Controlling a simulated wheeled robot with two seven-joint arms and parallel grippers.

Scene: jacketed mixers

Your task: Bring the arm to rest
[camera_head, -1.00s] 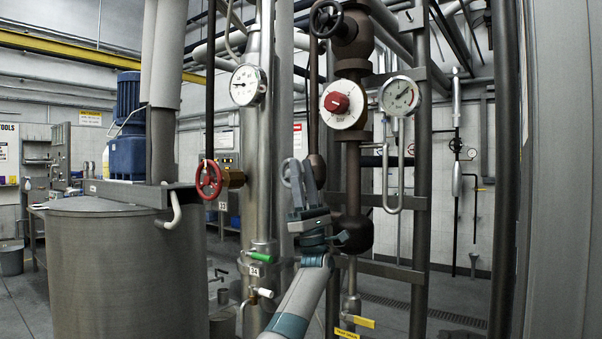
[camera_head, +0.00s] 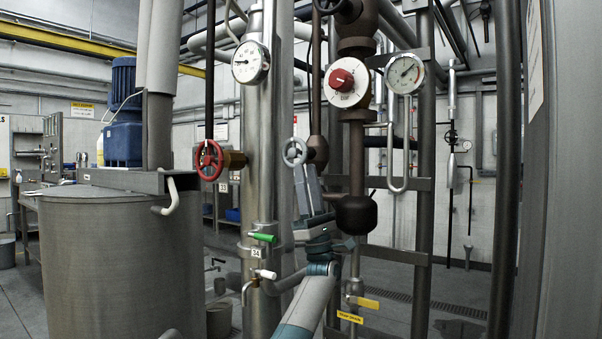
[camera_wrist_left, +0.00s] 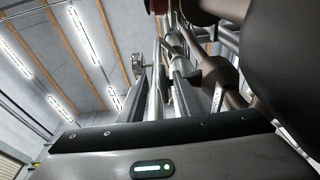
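My left arm comes up from the bottom of the head view, with its left gripper (camera_head: 308,188) pointing up in front of the pipework. The fingers look close together and overlap in this view, so I cannot tell whether they are open or shut. A grey handwheel (camera_head: 294,152) shows just above the fingertips, with no visible grip on it. In the left wrist view the dark edge of my gripper body fills the bottom, and nothing held can be made out. My right gripper is not in view.
A red handwheel (camera_head: 210,160) and a large vessel (camera_head: 120,260) are further left. A red-knobbed white dial (camera_head: 347,83) and a brown pipe (camera_head: 356,160) are to the right.

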